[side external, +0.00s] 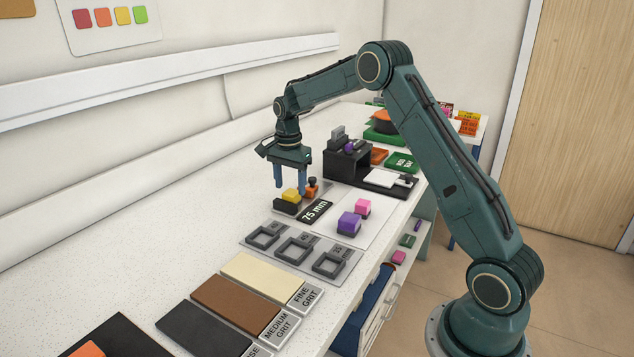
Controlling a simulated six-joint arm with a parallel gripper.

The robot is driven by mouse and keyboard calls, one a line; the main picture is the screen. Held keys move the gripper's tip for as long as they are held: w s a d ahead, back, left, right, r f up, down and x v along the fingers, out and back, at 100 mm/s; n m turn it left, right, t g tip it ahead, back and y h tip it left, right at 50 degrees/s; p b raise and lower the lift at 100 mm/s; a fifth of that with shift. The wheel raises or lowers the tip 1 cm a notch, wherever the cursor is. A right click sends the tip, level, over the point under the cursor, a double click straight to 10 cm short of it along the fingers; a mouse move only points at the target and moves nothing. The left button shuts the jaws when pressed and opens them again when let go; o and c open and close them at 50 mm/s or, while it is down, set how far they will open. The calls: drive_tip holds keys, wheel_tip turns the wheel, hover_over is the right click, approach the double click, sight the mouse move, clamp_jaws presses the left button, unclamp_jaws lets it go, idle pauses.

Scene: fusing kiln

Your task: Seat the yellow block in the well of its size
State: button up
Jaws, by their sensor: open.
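The yellow block (291,195) is at the back of the work area, on or just behind a small dark block (287,207); I cannot tell which. My gripper (291,185) points down just above the yellow block, its two blue fingers apart. From this angle I cannot tell whether the fingertips reach down beside it. A grey plate (288,262) nearer the camera carries three square-rimmed wells: left (264,237), middle (294,248) and right (328,264). All three look empty. Their size labels are too small to read.
A purple block (349,223) and a pink block (362,207) stand right of a "75 mm" piece (315,211). An orange piece with a dark knob (311,187) is close right of my gripper. A black stand (347,162) rises behind. Grit slabs (237,303) lie in front.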

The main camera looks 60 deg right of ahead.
sight(290, 192)
wheel_tip(290, 192, up, 10)
drive_tip(key=shift+f, duration=0.2)
drive_tip(key=shift+a, duration=0.1)
idle(0.6)
drive_tip(key=s+a+r+n+t, duration=0.3)
drive_tip(key=s+a+r+n, duration=0.75)
drive_tip(key=s, duration=0.45)
drive_tip(key=s+a+f+n+t, duration=0.1)
drive_tip(key=s+a+f+n, duration=0.1)
drive_tip(key=s, duration=0.7)
drive_tip(key=s+a+f+n+t, duration=0.1)
drive_tip(key=s+a+f+n, duration=0.1)
drive_tip(key=s+a+n, duration=0.3)
drive_tip(key=s+a, duration=0.1)
drive_tip(key=s, duration=0.3)
drive_tip(key=shift+s+a+t, duration=0.3)
drive_tip(key=shift+s, duration=0.05)
